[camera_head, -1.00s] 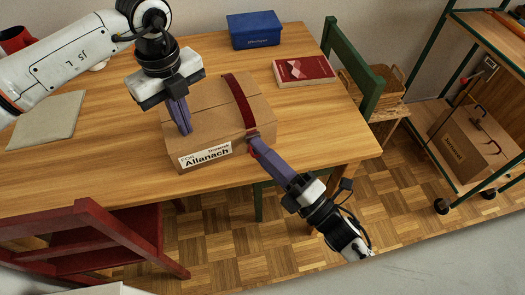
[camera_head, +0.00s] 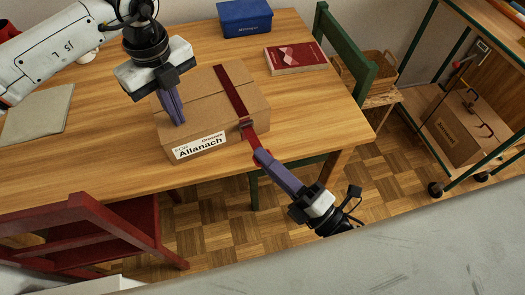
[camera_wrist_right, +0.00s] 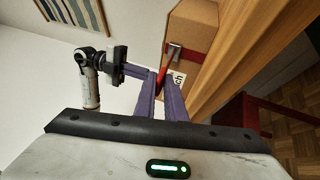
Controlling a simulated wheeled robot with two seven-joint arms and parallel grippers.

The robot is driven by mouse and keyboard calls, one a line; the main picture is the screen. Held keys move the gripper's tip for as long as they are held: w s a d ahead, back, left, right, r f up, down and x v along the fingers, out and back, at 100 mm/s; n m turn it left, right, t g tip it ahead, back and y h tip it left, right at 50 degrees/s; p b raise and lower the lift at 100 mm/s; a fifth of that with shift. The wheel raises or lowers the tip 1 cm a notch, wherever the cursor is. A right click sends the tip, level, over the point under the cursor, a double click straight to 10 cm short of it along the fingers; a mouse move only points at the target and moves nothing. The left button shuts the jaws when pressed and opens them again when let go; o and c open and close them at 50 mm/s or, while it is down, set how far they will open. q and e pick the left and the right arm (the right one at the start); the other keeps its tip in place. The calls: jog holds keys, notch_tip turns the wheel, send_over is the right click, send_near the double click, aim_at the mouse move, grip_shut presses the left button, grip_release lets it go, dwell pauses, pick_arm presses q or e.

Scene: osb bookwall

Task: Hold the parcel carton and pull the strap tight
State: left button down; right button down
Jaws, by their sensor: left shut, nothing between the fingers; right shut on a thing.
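The brown parcel carton (camera_head: 205,105) lies on the wooden table, its white label facing the near side. A dark red strap (camera_head: 231,88) runs over its top to a buckle (camera_head: 247,127) at the near edge. My right gripper (camera_head: 260,156) is shut on the strap's red free end, which stretches from the buckle; the strap end also shows in the right wrist view (camera_wrist_right: 163,72). My left gripper (camera_head: 180,121) is shut with nothing between its fingers, its tips at the carton's top left part. Whether they press on it I cannot tell.
A blue box (camera_head: 245,18) and a red book (camera_head: 295,58) lie farther back on the table (camera_head: 320,110). A grey folder (camera_head: 40,118) lies at left. A red chair (camera_head: 90,235) stands in front, a green chair (camera_head: 340,55) at right, and a shelf trolley (camera_head: 440,110) beyond.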

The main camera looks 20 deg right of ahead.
pick_arm(q)
jog(key=shift+s+a+f, duration=0.1)
jog(key=shift+f, duration=0.2)
pick_arm(e)
jog(key=shift+w+r, duration=0.1)
jog(key=shift+r, duration=0.3)
jog(key=c, duration=1.9)
grip_release()
jog(key=shift+c, duration=0.2)
jog(key=shift+f, duration=0.2)
jog(key=v, duration=1.2)
pick_arm(q)
jog(key=shift+r, duration=0.1)
pick_arm(e)
jog(key=shift+r, duration=0.1)
